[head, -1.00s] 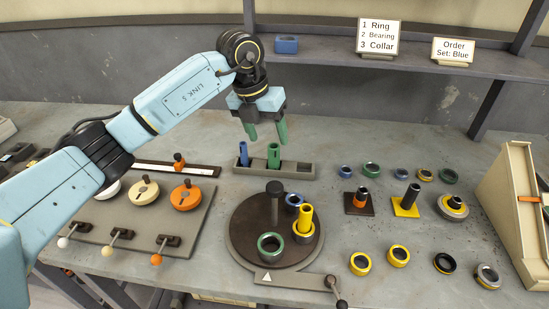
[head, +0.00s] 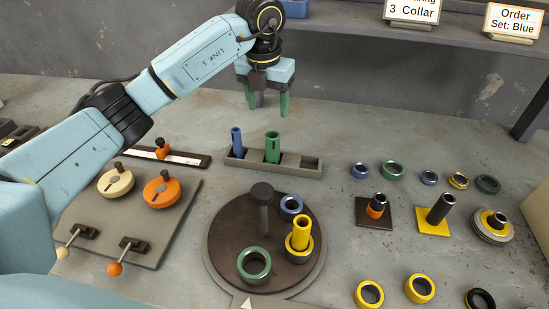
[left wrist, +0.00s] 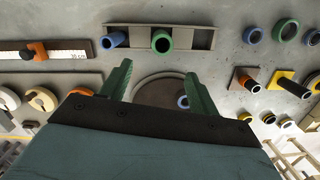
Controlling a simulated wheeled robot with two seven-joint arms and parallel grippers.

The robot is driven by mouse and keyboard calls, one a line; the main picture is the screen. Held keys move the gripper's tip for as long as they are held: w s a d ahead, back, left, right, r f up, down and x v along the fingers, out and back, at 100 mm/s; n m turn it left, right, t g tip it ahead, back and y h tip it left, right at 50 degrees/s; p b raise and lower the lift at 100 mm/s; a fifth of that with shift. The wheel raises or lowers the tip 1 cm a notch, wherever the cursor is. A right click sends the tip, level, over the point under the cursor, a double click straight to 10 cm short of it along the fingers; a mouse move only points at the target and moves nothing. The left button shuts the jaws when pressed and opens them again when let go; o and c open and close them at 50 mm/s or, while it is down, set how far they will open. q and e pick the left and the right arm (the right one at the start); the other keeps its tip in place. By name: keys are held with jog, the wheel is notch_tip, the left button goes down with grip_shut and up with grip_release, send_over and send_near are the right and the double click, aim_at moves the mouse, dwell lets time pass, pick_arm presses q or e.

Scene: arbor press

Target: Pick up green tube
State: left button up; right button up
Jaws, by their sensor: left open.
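The green tube (head: 272,147) stands upright in the grey rack, beside a blue tube (head: 236,142). Both also show in the left wrist view, the green tube (left wrist: 161,41) near the top middle and the blue tube (left wrist: 113,40) to its left. My left gripper (head: 268,103) has green fingers. It is open and empty, above and behind the green tube, fingers pointing down. In the left wrist view its fingers (left wrist: 160,85) are apart with nothing between them. My right gripper is not in view.
The grey rack (head: 308,163) has an empty slot at its right. A round dark turntable (head: 225,240) holds a post, rings and a yellow tube (head: 300,232). A lever panel (head: 150,235) stands at left. Rings and posts on small bases fill the right. A shelf (head: 350,40) runs behind.

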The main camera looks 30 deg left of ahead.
aim_at(273, 147)
pick_arm(q)
jog(key=shift+w+f+b, duration=0.1)
jog(key=shift+f+b, duration=0.3)
jog(key=shift+f, duration=0.45)
jog(key=f, duration=0.5)
jog(key=w+f, duration=0.1)
jog(key=f, duration=0.2)
jog(key=shift+b, duration=0.4)
jog(key=f, duration=0.2)
jog(key=w+f, duration=0.1)
jog(key=f, duration=0.1)
jog(key=shift+d+f, duration=0.1)
jog(key=shift+f, duration=0.65)
jog(key=shift+w+r, duration=0.1)
grip_shut()
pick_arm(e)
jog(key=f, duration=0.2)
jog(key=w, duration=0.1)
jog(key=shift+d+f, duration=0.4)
